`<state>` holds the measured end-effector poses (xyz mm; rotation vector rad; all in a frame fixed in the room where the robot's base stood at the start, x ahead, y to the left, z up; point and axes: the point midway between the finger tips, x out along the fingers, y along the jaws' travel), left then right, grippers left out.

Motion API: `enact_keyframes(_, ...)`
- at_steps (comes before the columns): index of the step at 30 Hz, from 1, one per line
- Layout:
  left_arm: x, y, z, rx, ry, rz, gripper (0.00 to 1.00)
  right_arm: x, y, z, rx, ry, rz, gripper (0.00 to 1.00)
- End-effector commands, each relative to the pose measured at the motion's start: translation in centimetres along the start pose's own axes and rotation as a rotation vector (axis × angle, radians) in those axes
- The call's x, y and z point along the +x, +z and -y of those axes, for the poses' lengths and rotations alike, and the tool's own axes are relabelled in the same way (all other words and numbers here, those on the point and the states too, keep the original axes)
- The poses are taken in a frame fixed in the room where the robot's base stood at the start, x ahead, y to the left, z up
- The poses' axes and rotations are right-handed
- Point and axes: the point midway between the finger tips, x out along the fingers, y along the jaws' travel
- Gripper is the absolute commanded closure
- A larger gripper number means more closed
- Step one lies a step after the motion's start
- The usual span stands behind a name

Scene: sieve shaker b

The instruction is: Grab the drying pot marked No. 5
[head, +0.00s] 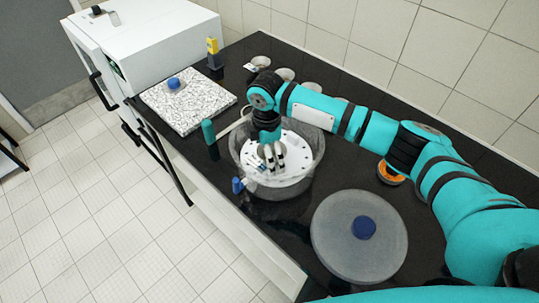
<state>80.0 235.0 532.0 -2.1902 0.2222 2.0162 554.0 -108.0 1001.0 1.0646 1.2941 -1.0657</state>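Several small round pots stand near the wall at the back of the black bench, such as one pale pot (261,61) and another (285,74). A small pot with orange contents (390,174) is partly hidden behind my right arm. No number can be read on any pot, so I cannot tell which is No. 5. My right gripper (271,166) points down inside the open clear bowl (314,163), over its white perforated plate (292,172). The fingers are too small to tell whether they are apart or hold something. My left gripper is not in view.
A round lid with a blue knob (335,250) lies right of the bowl. A teal-and-dark upright object (208,131) stands left of it, and a blue fitting (238,185) is at its side. A speckled slab (205,118) and a yellow-topped bottle (214,55) are further back.

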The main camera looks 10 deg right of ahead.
Motion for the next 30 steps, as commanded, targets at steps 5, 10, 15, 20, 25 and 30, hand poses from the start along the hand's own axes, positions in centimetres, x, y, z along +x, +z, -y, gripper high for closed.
enact_keyframes(5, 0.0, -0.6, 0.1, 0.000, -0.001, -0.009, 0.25, 0.0, 0.0, 0.0, 0.000, 0.000, 0.000, 0.32)
enact_keyframes(10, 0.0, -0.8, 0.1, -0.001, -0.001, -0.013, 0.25, -0.1, 0.0, 0.0, 0.000, 0.000, 0.000, 0.54)
enact_keyframes(15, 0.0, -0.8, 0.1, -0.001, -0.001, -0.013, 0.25, -0.1, 0.0, 0.0, 0.000, 0.001, 0.000, 0.57)
enact_keyframes(20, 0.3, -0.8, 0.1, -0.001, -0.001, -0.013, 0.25, -0.7, 0.0, -0.1, 0.001, 0.003, -0.001, 0.57)
enact_keyframes(25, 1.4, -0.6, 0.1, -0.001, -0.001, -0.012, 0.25, -3.5, 0.0, -0.2, 0.000, 0.006, -0.001, 0.58)
enact_keyframes(30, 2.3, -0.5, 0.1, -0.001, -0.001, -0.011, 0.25, -7.0, 0.0, -0.2, 0.001, 0.006, -0.001, 0.58)
